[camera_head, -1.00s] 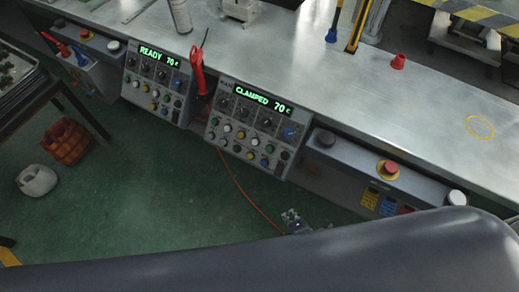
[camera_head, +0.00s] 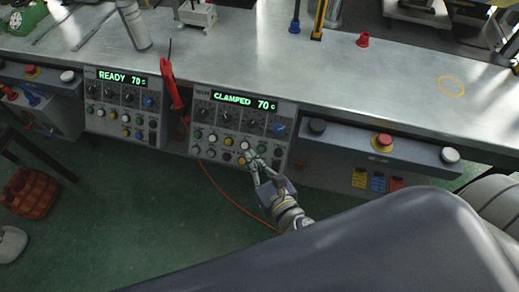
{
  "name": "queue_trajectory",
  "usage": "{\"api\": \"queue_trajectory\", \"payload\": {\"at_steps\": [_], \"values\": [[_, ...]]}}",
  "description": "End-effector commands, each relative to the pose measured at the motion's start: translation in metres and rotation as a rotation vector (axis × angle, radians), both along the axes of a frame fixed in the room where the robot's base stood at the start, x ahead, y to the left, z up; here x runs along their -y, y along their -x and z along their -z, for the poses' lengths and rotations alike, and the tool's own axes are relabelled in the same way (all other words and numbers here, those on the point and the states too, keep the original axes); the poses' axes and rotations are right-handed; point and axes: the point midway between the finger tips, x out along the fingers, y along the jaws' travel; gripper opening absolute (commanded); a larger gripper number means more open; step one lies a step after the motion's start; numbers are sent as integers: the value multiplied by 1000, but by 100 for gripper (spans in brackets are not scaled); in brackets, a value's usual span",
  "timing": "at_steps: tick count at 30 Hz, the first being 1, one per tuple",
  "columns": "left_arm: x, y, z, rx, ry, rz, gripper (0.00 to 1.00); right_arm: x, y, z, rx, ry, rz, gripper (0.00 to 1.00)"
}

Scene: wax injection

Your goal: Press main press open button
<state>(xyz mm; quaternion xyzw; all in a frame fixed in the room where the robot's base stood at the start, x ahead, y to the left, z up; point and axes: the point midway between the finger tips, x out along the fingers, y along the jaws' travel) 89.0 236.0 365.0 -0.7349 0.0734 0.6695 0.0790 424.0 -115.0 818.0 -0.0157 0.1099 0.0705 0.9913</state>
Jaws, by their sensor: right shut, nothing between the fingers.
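The main press panel (camera_head: 207,112) is on the front of the bench, its display (camera_head: 244,101) reading "CLAMPED 70 c". Below the display are several dark knobs and rows of coloured buttons, including a white button (camera_head: 244,145) and a green button (camera_head: 262,149). The button labels are too small to read. My right gripper (camera_head: 248,158) is shut and empty, its fingertips at the lower right button rows. The fingers hide some buttons there, and I cannot tell whether they touch one. My left gripper is not in view.
A second panel (camera_head: 122,76) at the left reads "READY 70 c". A red tool (camera_head: 171,85) hangs between the panels. A red emergency button (camera_head: 382,140) sits on the ledge to the right. An orange cable (camera_head: 225,197) runs down to the floor.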

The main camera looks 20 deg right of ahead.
Motion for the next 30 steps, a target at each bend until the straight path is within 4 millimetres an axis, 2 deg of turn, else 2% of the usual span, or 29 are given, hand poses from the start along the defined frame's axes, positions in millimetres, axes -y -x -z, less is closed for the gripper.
{"api": "queue_trajectory", "payload": {"at_steps": [8, 21, 30], "values": [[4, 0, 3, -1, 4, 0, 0, 3, -5, 6, -1, -2, -1, 0], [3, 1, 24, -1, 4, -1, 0, 27, -41, 44, -1, 0, -1, 0], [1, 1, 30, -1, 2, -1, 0, 37, -55, 57, -1, -3, 0, 0]]}}
